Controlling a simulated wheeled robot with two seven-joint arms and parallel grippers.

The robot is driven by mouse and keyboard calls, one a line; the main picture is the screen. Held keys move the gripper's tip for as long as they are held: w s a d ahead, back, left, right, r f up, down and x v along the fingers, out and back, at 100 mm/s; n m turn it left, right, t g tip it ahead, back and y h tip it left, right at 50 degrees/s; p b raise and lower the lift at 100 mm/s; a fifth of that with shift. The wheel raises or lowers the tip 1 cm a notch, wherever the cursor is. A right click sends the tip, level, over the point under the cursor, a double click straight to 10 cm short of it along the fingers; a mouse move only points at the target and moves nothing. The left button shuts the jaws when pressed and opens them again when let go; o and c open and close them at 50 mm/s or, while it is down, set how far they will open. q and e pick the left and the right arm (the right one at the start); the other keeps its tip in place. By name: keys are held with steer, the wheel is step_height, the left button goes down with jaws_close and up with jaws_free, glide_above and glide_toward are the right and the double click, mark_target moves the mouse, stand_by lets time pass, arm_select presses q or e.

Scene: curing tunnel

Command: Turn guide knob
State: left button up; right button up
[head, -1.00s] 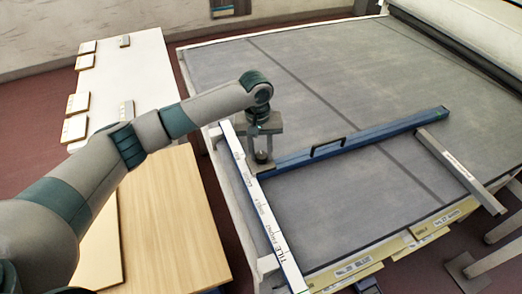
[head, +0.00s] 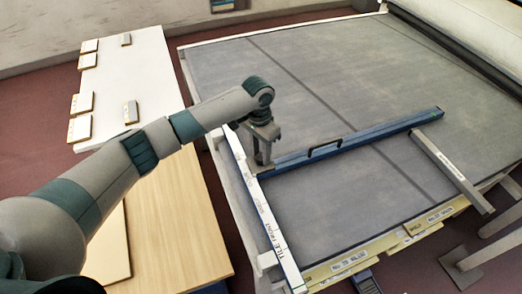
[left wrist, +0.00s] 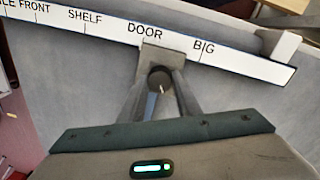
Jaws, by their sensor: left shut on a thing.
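The guide is a long blue bar (head: 360,143) with a black handle, lying across the grey table from the white label rail (head: 262,210). My left gripper (head: 262,163) points down at the bar's rail end. In the left wrist view its fingers (left wrist: 160,85) are shut on the round dark guide knob (left wrist: 160,78), one on each side. A light mark shows on the knob's top. The label rail (left wrist: 235,63) reads FRONT, SHELF, DOOR and BIG, and the grey bar end by the knob lies near DOOR. My right gripper is in neither view.
A grey bar (head: 452,172) with a label lies by the blue bar's far end. Yellow label plates (head: 405,236) line the table's near edge. A wooden table (head: 180,225) and a white table (head: 125,75) with several small blocks stand at left.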

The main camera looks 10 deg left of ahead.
arm_select(q)
steer(key=m, duration=0.5)
steer(key=shift+m, duration=0.3)
steer(key=m, duration=0.5)
steer(key=shift+w+d, duration=0.1)
steer(key=o, duration=1.1)
steer(key=shift+c, duration=0.2)
steer(key=shift+r, duration=0.15)
